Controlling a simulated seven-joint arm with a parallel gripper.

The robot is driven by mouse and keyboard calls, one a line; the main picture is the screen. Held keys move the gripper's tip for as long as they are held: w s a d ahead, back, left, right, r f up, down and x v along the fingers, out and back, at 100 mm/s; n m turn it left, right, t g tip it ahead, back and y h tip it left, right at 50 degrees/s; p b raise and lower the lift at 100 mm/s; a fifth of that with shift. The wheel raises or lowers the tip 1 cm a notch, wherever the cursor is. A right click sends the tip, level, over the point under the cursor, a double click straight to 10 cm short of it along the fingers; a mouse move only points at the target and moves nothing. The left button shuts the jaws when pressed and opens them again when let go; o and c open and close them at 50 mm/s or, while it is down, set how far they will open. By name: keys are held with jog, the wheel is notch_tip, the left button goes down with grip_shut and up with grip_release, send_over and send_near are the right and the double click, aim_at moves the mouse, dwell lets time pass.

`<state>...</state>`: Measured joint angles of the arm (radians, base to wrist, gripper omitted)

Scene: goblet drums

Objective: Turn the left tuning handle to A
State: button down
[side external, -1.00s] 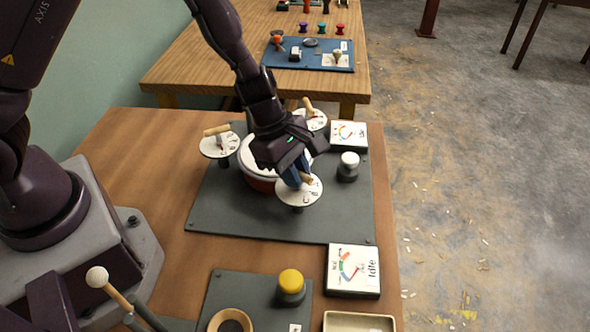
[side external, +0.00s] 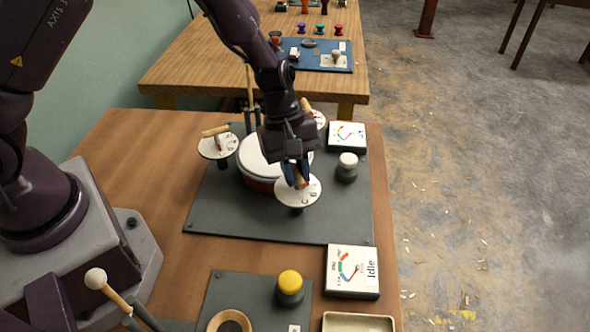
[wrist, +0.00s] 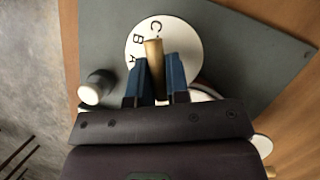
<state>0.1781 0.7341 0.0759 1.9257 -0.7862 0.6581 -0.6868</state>
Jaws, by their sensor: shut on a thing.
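A round white dial (side external: 287,197) with black letters stands at the near side of the drum (side external: 262,163) in the side view. A wooden tuning handle (side external: 303,184) lies across its top. My gripper (side external: 296,176) comes down from above with its blue fingers shut on this handle. In the wrist view the handle (wrist: 154,52) sits between the fingers of my gripper (wrist: 158,66). C, B and A show on the dial (wrist: 137,32); the handle's visible end is close to C.
Two more dials with wooden handles stand at the drum's left (side external: 210,150) and far side (side external: 320,119). A white-topped knob (side external: 347,160) and a gauge (side external: 347,135) are at the right. A yellow button (side external: 290,283) and an "Idle" gauge (side external: 340,285) are nearer.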

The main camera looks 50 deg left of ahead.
jog(key=shift+m, duration=0.6)
jog(key=c, duration=1.1)
grip_release()
jog(key=v, duration=1.3)
jog(key=shift+w, duration=0.25)
jog(key=shift+d, duration=0.1)
